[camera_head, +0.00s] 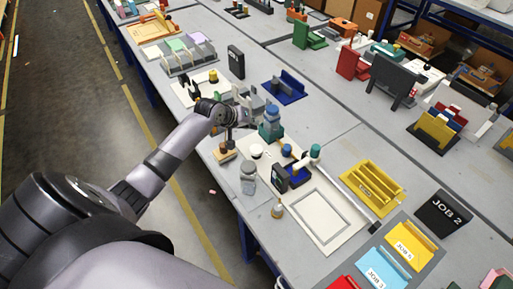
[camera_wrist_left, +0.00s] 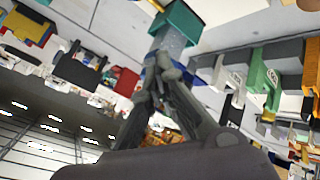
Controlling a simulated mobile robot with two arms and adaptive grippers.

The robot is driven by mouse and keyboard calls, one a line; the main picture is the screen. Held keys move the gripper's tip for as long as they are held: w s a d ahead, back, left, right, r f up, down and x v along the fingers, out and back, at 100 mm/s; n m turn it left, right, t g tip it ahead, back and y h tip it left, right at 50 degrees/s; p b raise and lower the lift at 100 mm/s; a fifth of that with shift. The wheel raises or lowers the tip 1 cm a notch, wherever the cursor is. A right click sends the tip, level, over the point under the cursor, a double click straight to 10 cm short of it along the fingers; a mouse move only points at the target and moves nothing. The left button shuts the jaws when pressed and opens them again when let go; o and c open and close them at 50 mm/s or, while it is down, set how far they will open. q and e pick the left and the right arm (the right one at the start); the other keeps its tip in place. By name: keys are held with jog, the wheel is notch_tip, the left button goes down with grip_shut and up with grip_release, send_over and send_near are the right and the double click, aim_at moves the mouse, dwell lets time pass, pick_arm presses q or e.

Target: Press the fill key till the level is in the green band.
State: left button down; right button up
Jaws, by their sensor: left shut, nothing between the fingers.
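My left gripper (camera_head: 246,108) reaches in over the bench from the left, its fingers shut and empty. Its tips are close to a teal unit with a grey-blue top (camera_head: 270,124). In the left wrist view the shut fingers (camera_wrist_left: 162,68) point at a teal block (camera_wrist_left: 178,20) with a speckled, clear-looking column below it. A bit of blue shows right at the tips; I cannot tell whether they touch it. I cannot make out the fill key, the level or a green band for certain. My right gripper is not in view.
A lidded grey jar (camera_head: 248,178), a white round cap (camera_head: 256,151) and a small dark screen (camera_head: 279,179) stand near the teal unit. A white framed sheet (camera_head: 345,222) and a yellow tray (camera_head: 359,190) lie to the right. A blue holder (camera_head: 286,88) stands behind.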

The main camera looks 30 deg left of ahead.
pick_arm(q)
jog(key=f+b, duration=0.3)
jog(key=shift+w+f+b, duration=0.25)
jog(key=shift+f+b, duration=0.05)
jog(key=shift+f, duration=0.1)
jog(key=b, duration=0.4)
send_over(254, 147)
notch_tip(254, 147, down, 4)
jog(key=shift+d+f, duration=0.1)
jog(key=shift+f, duration=0.5)
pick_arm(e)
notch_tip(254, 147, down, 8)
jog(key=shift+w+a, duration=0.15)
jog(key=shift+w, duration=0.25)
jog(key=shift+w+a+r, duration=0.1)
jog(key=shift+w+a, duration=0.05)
pick_arm(q)
jog(key=shift+f, duration=0.15)
jog(key=shift+f, duration=0.3)
